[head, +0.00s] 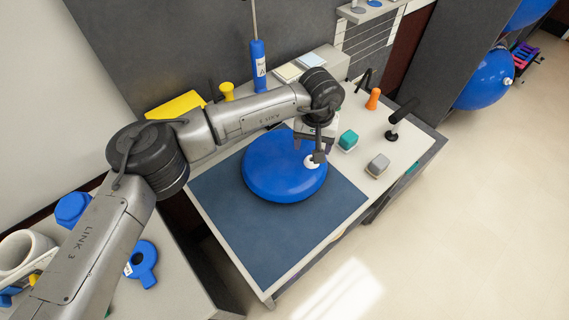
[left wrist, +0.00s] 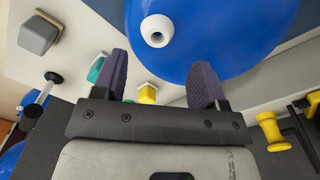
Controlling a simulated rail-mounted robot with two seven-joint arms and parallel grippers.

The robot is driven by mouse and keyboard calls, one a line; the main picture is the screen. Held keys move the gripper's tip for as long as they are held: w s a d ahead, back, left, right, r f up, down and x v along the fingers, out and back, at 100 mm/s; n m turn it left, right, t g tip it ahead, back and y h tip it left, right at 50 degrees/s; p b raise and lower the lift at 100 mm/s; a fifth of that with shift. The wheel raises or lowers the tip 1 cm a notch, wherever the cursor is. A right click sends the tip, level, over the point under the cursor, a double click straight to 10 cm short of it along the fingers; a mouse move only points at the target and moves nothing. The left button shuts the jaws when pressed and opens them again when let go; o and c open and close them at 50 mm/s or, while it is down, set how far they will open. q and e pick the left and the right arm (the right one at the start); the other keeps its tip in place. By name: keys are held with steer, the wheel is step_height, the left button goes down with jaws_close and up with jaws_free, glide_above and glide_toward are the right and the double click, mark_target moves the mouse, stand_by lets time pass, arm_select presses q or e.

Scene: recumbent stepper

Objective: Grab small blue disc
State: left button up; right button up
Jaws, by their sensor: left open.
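A round blue disc (head: 272,170) with a white valve plug (head: 311,161) lies on a dark blue mat (head: 235,215) on the table. The disc fills the top of the left wrist view (left wrist: 225,40), with its white plug (left wrist: 157,30) beyond the fingertips. My left gripper (head: 318,154) is over the disc's right edge, close to the plug. In the left wrist view its two dark fingers (left wrist: 160,68) are spread apart with nothing held between them. I cannot tell whether they touch the disc. My right gripper is in neither view.
A teal block (head: 348,139), a grey block (head: 378,164), an orange peg (head: 373,98) and a black handle (head: 401,118) stand right of the disc. The mat's front is clear.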

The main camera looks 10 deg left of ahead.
mark_target(285, 162)
arm_select(q)
steer(key=shift+s+d+f+b, duration=0.1)
steer(key=shift+f+b, duration=0.3)
steer(key=shift+f, duration=1.05)
steer(key=shift+d+f+b, duration=0.1)
steer(key=shift+f+b, duration=0.25)
steer(key=shift+f, duration=1.1)
jaws_close()
steer(key=shift+r, duration=0.1)
